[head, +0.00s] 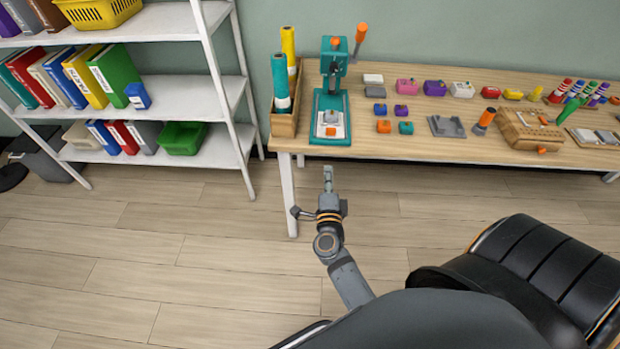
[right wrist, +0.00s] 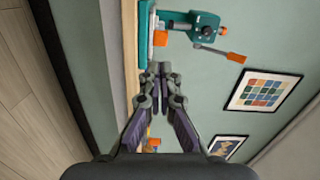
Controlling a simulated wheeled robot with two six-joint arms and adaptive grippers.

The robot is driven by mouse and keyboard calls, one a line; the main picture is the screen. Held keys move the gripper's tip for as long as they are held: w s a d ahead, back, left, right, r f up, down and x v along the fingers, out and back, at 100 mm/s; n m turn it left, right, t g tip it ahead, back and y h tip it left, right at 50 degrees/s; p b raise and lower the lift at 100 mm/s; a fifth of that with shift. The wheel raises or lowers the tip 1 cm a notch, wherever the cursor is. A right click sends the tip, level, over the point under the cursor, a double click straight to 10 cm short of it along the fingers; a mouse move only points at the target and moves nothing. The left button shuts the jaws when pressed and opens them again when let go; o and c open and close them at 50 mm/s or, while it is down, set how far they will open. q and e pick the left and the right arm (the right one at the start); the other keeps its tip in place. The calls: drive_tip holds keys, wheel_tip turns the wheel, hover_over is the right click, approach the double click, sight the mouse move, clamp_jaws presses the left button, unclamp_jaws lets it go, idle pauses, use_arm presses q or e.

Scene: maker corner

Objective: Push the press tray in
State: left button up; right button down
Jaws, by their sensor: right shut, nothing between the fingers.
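The teal press (head: 333,62) with an orange lever stands at the left part of the workbench. Its press tray (head: 331,117), light with an orange piece on it, sits low at the front of the teal base, close to the table's front edge. How far the tray sticks out is hard to tell. My right gripper (head: 328,172) is shut and empty, just in front of the table edge, below the tray in the picture and apart from it. My left gripper is not in view.
A wooden holder (head: 285,122) with teal and yellow rolls stands left of the press. Small coloured blocks (head: 384,126) and a wooden block (head: 530,130) lie to the right on the workbench (head: 400,149). A white shelf (head: 225,90) stands left.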

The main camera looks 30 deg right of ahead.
drive_tip(key=m, duration=0.1)
drive_tip(key=p, duration=0.2)
approach(330, 132)
drive_tip(key=x, duration=0.6)
drive_tip(key=shift+w+r+b, duration=0.1)
drive_tip(key=shift+b, duration=0.25)
drive_tip(key=shift+w+d, duration=0.2)
drive_tip(key=shift+w, duration=0.1)
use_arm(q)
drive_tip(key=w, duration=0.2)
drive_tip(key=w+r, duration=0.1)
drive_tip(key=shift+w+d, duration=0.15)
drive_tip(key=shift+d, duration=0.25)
